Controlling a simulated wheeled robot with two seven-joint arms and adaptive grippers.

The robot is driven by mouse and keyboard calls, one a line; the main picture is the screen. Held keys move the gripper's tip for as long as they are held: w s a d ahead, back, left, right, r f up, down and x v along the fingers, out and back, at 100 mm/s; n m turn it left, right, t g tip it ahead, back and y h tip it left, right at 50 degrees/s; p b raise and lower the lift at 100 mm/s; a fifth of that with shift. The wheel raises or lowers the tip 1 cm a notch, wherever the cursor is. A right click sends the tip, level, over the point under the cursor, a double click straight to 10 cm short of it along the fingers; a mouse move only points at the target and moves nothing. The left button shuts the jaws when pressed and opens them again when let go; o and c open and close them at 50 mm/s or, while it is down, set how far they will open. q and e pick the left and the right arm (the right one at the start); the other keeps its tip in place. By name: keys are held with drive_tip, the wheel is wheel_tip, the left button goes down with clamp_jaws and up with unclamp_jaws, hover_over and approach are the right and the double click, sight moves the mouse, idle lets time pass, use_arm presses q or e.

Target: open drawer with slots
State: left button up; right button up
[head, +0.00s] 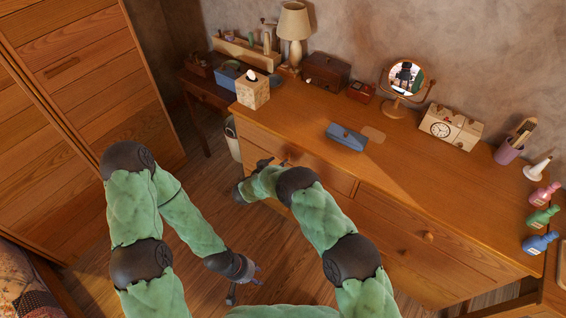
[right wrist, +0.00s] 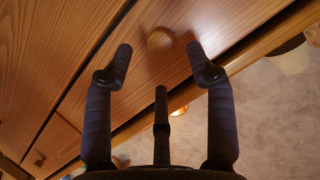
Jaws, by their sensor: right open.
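The wooden dresser (head: 400,190) has drawers with round knobs; those I can see look shut, and no slots show. My right gripper (head: 276,163) is at the left drawer front (head: 325,174). In the right wrist view, my right gripper (right wrist: 160,50) is open, with a round wooden knob (right wrist: 160,41) between and just beyond its fingertips. I cannot tell whether the fingers touch it. My left gripper (head: 245,281) hangs low over the floor, away from the dresser, its fingers apart and empty.
A tall slatted cabinet (head: 85,75) stands at left. The wooden floor (head: 190,262) between is mostly clear.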

drive_tip(key=shift+b+x, duration=0.6)
drive_tip(key=shift+x, duration=1.9)
clamp_jaws()
